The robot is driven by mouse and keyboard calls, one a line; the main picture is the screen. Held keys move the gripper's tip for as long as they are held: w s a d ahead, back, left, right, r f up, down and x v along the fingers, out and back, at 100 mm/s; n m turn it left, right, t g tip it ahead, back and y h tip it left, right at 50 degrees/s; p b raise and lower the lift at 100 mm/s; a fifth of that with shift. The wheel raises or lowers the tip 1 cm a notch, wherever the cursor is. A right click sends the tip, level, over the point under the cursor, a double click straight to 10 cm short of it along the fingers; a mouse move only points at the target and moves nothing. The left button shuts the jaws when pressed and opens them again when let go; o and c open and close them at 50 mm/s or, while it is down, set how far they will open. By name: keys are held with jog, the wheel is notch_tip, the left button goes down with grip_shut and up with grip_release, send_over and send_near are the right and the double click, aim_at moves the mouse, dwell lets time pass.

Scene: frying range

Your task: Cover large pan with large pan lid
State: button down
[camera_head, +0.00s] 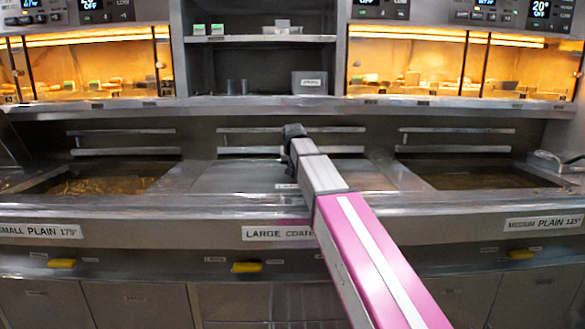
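The large pan is the middle well of the range, above the label "LARGE COAT..." (278,233), which my arm partly hides. A flat grey metal lid (235,176) lies over the middle well and looks level. I cannot tell whether it is fully seated, and none of the pan's inside shows. My arm comes in from the lower right and crosses the lid's right part. My gripper (288,180) points down at the middle of the lid, close to or touching it. Its fingers are too small and dark to show whether they are open or shut, and any handle is hidden.
The left pan (100,184) and right pan (480,181) are uncovered. Metal rails (235,150) run along the back wall. Above is a ledge (260,104) with lit warming cabinets on both sides. Yellow handles (247,267) stick out along the front.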

jog(key=shift+s+f, duration=0.1)
jog(key=shift+f, duration=0.15)
jog(key=c, duration=1)
grip_release()
jog(key=shift+f, duration=0.1)
jog(key=shift+o, duration=1)
jog(key=shift+d, duration=0.1)
jog(key=shift+o, duration=0.2)
jog(key=shift+r, duration=3.7)
